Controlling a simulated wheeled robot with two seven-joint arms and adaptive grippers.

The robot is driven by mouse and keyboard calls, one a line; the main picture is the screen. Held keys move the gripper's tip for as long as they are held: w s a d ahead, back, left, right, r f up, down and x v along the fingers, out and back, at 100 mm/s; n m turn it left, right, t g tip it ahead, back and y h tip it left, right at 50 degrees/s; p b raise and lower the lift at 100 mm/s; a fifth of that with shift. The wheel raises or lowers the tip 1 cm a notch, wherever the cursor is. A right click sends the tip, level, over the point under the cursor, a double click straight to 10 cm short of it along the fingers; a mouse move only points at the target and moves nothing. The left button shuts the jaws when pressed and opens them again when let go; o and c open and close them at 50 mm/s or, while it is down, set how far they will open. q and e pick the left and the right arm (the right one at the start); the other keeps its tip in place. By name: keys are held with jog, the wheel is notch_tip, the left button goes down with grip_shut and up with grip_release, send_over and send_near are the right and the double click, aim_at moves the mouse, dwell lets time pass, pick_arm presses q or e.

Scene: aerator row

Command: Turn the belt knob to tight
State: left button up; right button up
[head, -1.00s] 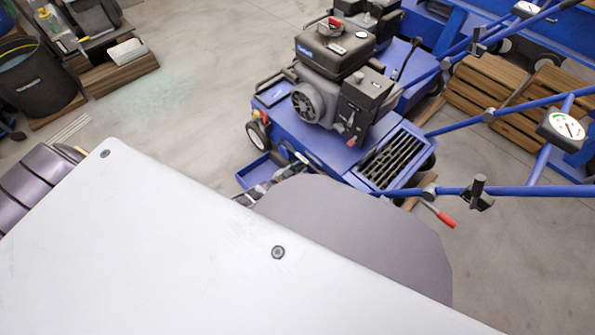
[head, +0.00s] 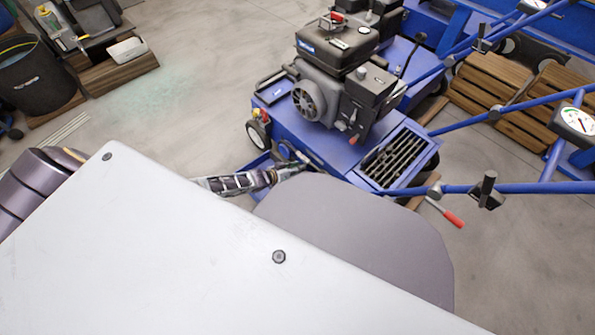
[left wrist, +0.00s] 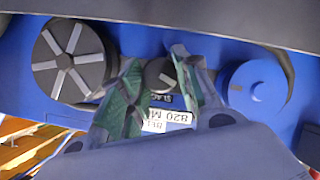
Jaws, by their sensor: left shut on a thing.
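The belt knob (left wrist: 158,76) is a small dark round knob on the blue machine, in the middle of the left wrist view. My left gripper (left wrist: 154,66) has its green-padded fingers on either side of it and is shut on it. A white label (left wrist: 166,121) below reads upside down, with "820 M" and "SLACK" partly legible. In the head view my left gripper (head: 285,171) reaches the near side of the blue machine (head: 330,150), and the knob is hidden there. My right gripper is not in view.
A grey spoked pulley (left wrist: 72,60) lies left of the knob and a blue pulley (left wrist: 255,87) right of it, both close to the fingers. An engine (head: 335,75) sits on the machine. Blue handle bars (head: 540,190) extend right. Open floor (head: 200,70) lies left.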

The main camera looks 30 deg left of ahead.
pick_arm(q)
jog(key=shift+a+f+n+g+h+b, duration=0.15)
jog(key=shift+n+h+b, duration=0.15)
jog(key=shift+n+h, duration=0.25)
jog(key=shift+a+n+g+h+b, duration=0.15)
jog(key=shift+n+h+b, duration=0.1)
jog(key=shift+n+h, duration=0.25)
jog(key=shift+d+n+h, duration=0.1)
jog(key=shift+n+h, duration=0.15)
jog(key=o, duration=0.9)
jog(key=shift+c, duration=0.2)
jog(key=shift+o, duration=0.8)
